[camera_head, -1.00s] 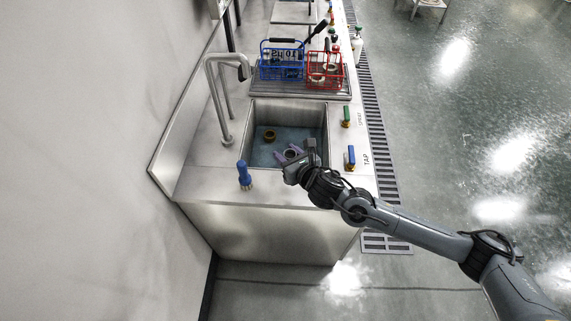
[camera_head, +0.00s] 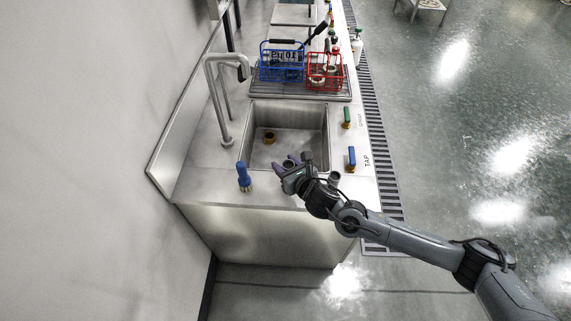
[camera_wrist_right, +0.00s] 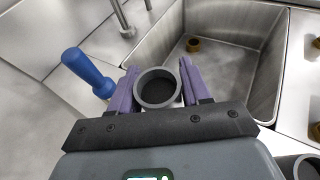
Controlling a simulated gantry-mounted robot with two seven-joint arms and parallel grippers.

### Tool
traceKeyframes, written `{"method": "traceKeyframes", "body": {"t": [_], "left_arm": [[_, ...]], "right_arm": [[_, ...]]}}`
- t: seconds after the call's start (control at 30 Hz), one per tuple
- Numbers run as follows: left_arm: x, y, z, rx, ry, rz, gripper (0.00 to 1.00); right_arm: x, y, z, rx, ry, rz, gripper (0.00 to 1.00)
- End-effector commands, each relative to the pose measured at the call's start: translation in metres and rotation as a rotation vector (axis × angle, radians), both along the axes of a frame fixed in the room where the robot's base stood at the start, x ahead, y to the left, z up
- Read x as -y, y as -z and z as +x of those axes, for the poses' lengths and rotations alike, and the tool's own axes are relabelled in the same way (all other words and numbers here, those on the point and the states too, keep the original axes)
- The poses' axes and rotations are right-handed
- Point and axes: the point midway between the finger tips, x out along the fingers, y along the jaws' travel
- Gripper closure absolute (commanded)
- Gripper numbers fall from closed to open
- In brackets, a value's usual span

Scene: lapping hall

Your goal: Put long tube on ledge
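My right gripper (camera_head: 287,166) is over the front edge of the sink, its purple fingers pointing left. In the right wrist view the gripper (camera_wrist_right: 160,88) is shut on a grey round tube (camera_wrist_right: 157,74), seen from its open top; its length is hidden. Another grey tube (camera_head: 334,179) stands on the front ledge (camera_head: 205,184), right of the gripper; it also shows at the lower right of the wrist view (camera_wrist_right: 306,168). I cannot tell from the frames how long either tube is. My left gripper is not in view.
The steel sink (camera_head: 290,117) has a brass ring (camera_head: 269,138) on its floor. A blue-handled brush (camera_head: 244,178) stands on the front ledge, left of the gripper. A tall faucet (camera_head: 214,95) rises left. Blue (camera_head: 281,70) and red (camera_head: 325,73) baskets sit behind. Valves (camera_head: 351,158) line the right.

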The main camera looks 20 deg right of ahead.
Motion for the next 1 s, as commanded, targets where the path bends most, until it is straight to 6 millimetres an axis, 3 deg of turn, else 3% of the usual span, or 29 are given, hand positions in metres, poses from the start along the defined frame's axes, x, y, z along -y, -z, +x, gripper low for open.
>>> {"method": "traceKeyframes", "body": {"t": [0.03,0.13,0.53,0.67,1.0], "left_arm": [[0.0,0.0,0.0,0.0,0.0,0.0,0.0],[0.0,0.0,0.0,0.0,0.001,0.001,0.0],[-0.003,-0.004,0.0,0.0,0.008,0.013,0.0],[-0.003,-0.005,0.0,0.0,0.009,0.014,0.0],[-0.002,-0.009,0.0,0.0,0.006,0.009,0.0]], "right_arm": [[0.0,0.0,0.0,-0.001,0.0,0.0,0.44],[0.0,0.0,0.0,-0.001,0.0,0.0,0.31],[0.001,-0.005,-0.002,-0.001,0.0,0.0,0.31],[0.004,-0.01,-0.016,0.0,0.0,-0.001,0.31],[0.013,-0.03,-0.074,-0.002,0.0,-0.001,0.31]]}}
